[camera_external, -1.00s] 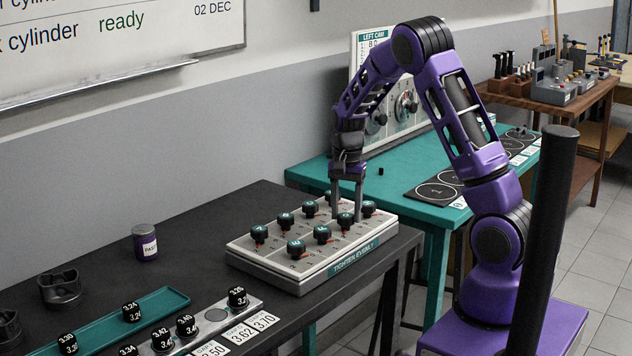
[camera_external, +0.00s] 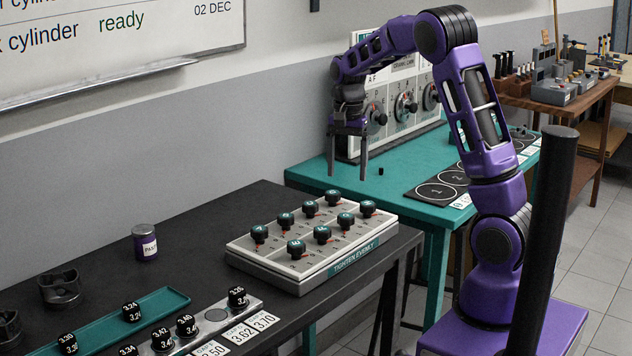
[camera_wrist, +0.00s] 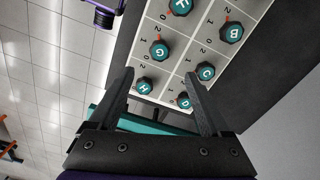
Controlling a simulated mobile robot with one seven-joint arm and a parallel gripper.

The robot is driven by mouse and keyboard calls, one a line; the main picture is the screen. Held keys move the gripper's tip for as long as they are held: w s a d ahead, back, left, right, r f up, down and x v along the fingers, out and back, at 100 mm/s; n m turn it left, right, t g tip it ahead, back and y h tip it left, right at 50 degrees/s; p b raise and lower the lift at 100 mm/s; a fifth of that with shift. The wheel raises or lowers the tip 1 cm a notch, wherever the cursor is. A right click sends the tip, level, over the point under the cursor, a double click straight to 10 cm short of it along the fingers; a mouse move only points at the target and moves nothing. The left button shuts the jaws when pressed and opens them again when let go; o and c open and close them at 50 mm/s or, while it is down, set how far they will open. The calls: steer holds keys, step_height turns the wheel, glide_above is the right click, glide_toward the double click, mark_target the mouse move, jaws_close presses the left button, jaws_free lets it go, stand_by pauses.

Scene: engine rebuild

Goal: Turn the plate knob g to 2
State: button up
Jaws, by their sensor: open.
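The pale plate (camera_external: 270,268) lies on the black bench and carries two rows of black knobs with teal lettered caps. Knob G (camera_wrist: 159,48) stands upright in the wrist view, with a red pointer at its upper edge; I cannot tell exactly which number it marks. In the external view knob G (camera_external: 345,220) is in the front row, second from the right end. My gripper (camera_external: 347,168) is open and empty, pointing down, raised above and beyond the plate's right end. Its fingers (camera_wrist: 160,74) show apart in the wrist view, with nothing between them.
Knob H (camera_wrist: 145,85) and knob C (camera_wrist: 206,71) stand close to knob G. A teal table (camera_external: 310,172) with an upright dial panel (camera_external: 403,85) is behind the plate. The black bench (camera_external: 200,235) has free room left of the plate.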

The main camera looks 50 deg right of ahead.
step_height(320, 180, up, 7)
steer(key=shift+f, duration=0.15)
stand_by(0.5)
